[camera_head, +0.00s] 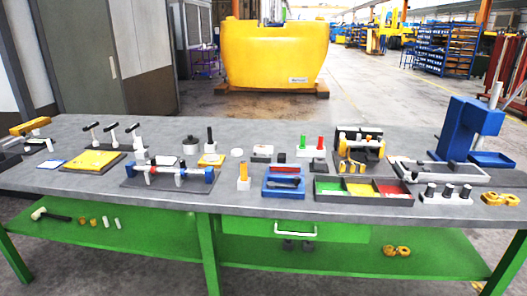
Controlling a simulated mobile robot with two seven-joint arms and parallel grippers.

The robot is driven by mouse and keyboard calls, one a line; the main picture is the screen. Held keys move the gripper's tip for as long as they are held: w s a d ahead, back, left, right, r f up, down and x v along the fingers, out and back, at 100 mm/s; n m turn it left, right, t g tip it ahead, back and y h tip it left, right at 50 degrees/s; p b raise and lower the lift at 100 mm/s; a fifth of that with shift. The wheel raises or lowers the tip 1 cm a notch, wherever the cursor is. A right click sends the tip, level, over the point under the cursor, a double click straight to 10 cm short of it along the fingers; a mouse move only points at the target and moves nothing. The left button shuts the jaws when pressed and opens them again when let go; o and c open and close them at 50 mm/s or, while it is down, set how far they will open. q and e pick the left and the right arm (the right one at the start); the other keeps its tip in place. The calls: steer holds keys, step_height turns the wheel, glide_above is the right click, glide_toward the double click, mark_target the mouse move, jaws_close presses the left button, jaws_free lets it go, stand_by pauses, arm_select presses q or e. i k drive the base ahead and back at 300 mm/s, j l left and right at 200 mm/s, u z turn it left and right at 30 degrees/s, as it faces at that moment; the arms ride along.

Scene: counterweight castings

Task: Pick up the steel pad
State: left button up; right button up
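I cannot tell for certain which piece is the steel pad. A small pale round disc (237,152) lies flat on the grey workbench (130,200), near its middle. A small dark grey block (318,166) sits further right, in front of the red and green cylinders. Another pale round piece (190,147) stands left of the disc, beside a dark upright pin. Neither of my grippers shows in the head view, so nothing is seen held.
A blue tray (284,191) and a three-colour bin (363,201) stand along the front right. A fixture with a rod (167,187) is left of centre. A tall blue machine (464,122) stands at the right end.

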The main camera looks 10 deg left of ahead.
mark_target(262, 149)
steer(key=j+z, duration=0.1)
steer(key=z, duration=0.75)
steer(key=j+z, duration=0.9)
steer(key=k+j+z, duration=0.1)
steer(key=j, duration=0.25)
steer(key=k+j+z, duration=0.1)
steer(key=j, duration=0.25)
steer(key=k+j+z, duration=0.1)
steer(key=j, duration=0.25)
steer(key=k, duration=0.1)
